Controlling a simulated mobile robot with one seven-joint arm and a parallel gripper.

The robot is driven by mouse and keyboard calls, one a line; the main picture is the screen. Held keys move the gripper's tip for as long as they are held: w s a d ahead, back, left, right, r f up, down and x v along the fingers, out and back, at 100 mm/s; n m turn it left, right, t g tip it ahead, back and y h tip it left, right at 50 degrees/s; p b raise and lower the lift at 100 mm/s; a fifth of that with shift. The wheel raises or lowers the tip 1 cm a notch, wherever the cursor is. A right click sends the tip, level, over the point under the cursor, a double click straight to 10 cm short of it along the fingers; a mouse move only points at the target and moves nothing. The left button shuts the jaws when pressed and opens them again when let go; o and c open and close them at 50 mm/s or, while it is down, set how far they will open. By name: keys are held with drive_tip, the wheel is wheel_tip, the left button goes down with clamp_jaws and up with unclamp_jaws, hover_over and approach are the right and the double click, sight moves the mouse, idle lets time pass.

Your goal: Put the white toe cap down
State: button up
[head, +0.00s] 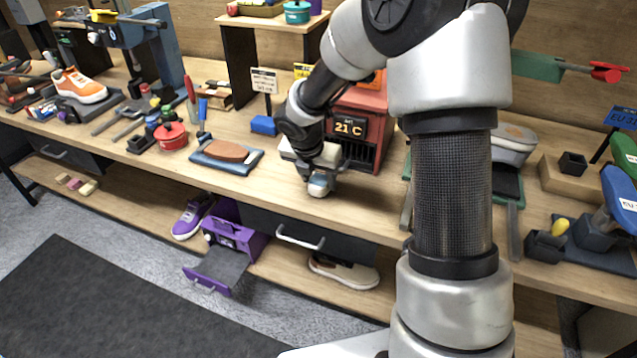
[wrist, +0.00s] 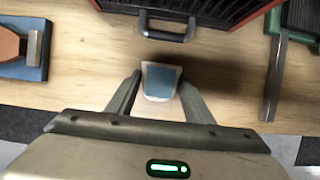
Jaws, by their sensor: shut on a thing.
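My gripper (head: 318,177) points down over the wooden workbench (head: 372,205), in front of the red heater with the "21 C" display. It is shut on the white toe cap (wrist: 148,72), which sits between the two fingertips in the wrist view (wrist: 160,88). The cap has a pale rim and a blue-grey face. In the head view the toe cap (head: 319,187) shows as a small pale shape below the gripper. I cannot tell whether it touches the bench top.
The red heater (head: 369,103) stands just behind my gripper, its handle (wrist: 167,35) close ahead. A blue pad with a brown block (head: 226,151) lies to the left. Bare bench lies on both sides.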

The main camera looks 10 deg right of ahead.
drive_tip(key=shift+f, duration=0.25)
drive_tip(key=o, duration=1)
drive_tip(key=shift+o, duration=0.2)
drive_tip(key=shift+r, duration=0.4)
drive_tip(key=p+v, duration=0.3)
drive_tip(key=v, duration=0.8)
drive_tip(key=shift+s+a+p, duration=0.2)
drive_tip(key=shift+p, duration=0.15)
drive_tip(key=shift+r, duration=0.15)
